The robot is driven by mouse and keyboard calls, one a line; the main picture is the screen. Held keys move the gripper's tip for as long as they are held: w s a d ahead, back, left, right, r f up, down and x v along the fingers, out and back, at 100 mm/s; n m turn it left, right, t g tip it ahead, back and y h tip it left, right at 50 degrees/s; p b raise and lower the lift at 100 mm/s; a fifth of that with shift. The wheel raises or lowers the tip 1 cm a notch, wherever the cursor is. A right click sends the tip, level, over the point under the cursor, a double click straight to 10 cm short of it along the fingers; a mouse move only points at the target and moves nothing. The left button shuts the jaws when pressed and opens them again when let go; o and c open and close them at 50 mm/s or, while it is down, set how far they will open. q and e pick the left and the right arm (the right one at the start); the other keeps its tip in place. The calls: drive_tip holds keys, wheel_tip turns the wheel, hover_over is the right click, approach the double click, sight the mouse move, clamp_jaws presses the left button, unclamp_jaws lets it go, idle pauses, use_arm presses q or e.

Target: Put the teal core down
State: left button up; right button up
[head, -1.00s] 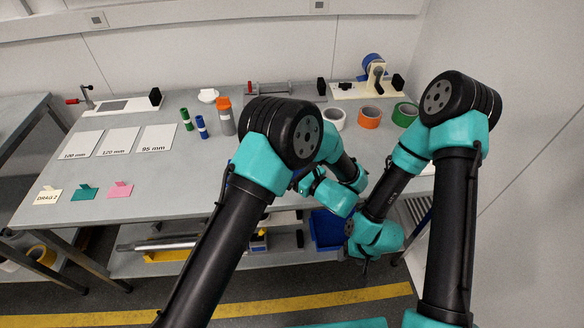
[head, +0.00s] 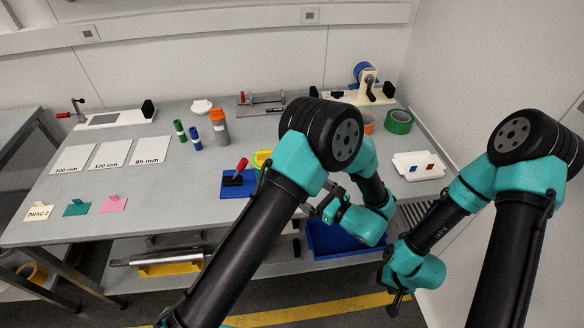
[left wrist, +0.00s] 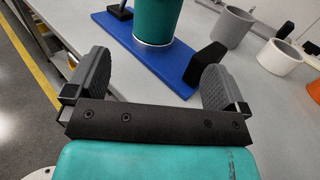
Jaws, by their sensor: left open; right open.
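The teal core (left wrist: 157,20) stands upright in a silver ring on a blue base in the left wrist view; its top is cut off. In the head view I cannot make it out; my left arm covers part of that area. The blue base (head: 232,190) carries a black block and a red handle there. My left gripper (left wrist: 156,75) is open and empty, its fingers apart on the near side of the core; it shows only partly in the head view (head: 318,208). My right gripper (head: 396,302) is open, low beyond the table's front edge, with nothing visible in it.
Green tape (head: 399,124) and orange tape (head: 368,123) stand behind. White size cards (head: 112,154) lie left.

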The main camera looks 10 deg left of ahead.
use_arm(q)
drive_tip(key=shift+a, duration=0.15)
drive_tip(key=x, duration=1.1)
drive_tip(key=shift+a, duration=0.25)
drive_tip(key=shift+a, duration=0.1)
drive_tip(key=shift+x, duration=2.8)
drive_tip(key=shift+c, duration=0.2)
drive_tip(key=c, duration=0.6)
